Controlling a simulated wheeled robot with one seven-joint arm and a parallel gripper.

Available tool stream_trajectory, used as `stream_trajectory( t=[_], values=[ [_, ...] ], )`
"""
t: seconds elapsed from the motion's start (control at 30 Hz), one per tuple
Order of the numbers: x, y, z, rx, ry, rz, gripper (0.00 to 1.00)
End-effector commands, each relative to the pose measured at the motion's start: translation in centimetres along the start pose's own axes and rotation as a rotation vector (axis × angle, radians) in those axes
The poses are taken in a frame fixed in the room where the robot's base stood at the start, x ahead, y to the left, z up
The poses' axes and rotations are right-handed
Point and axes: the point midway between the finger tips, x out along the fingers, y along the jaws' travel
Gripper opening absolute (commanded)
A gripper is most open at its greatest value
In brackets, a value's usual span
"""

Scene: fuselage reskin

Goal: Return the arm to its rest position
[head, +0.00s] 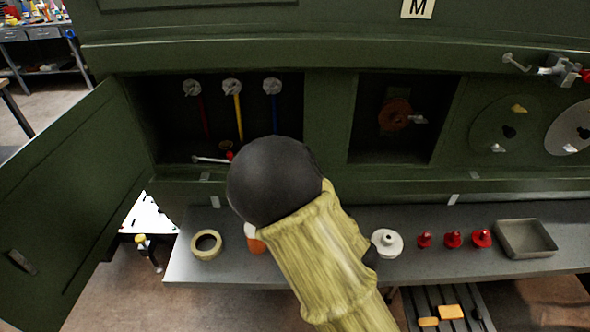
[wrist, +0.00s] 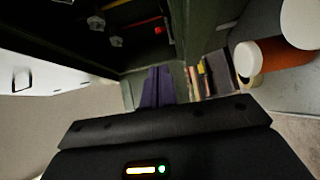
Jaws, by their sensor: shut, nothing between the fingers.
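My arm, in a yellow-green sleeve with a black rounded joint, reaches up from the bottom centre of the head view. It covers part of the shelf and the compartment edge. My gripper is hidden behind it there. In the wrist view my gripper (wrist: 157,86) shows as two purplish fingers closed together, with nothing between them. The fingers point toward the dark green panel and its open compartment (head: 165,130). They appear apart from the things around them, though the exact gap cannot be told.
An open green door (head: 65,200) stands at the left. The grey shelf (head: 430,262) below bears a tape roll (head: 206,245), a white round piece (head: 387,243), red knobs (head: 453,239) and a grey tray (head: 526,238). An orange-and-white container (wrist: 275,55) is right of my fingers in the wrist view.

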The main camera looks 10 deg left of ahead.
Motion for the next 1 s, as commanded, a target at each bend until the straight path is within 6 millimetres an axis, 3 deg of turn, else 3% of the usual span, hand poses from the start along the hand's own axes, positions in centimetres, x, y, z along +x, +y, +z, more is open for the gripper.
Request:
stream_trajectory(
  t=[0.23, 0.47, 0.73, 1.0],
  values=[
    [-0.2, -0.1, 1.1, 0.027, -0.04, -0.015, 0.0],
    [-2.1, -1.3, 6.8, 0.234, -0.281, -0.112, 0.0],
    [-7.3, -3.3, 13.1, 0.597, -0.644, -0.217, 0.0],
    [-14.0, -4.6, 15.7, 0.979, -0.989, -0.268, 0.0]
  ],
)
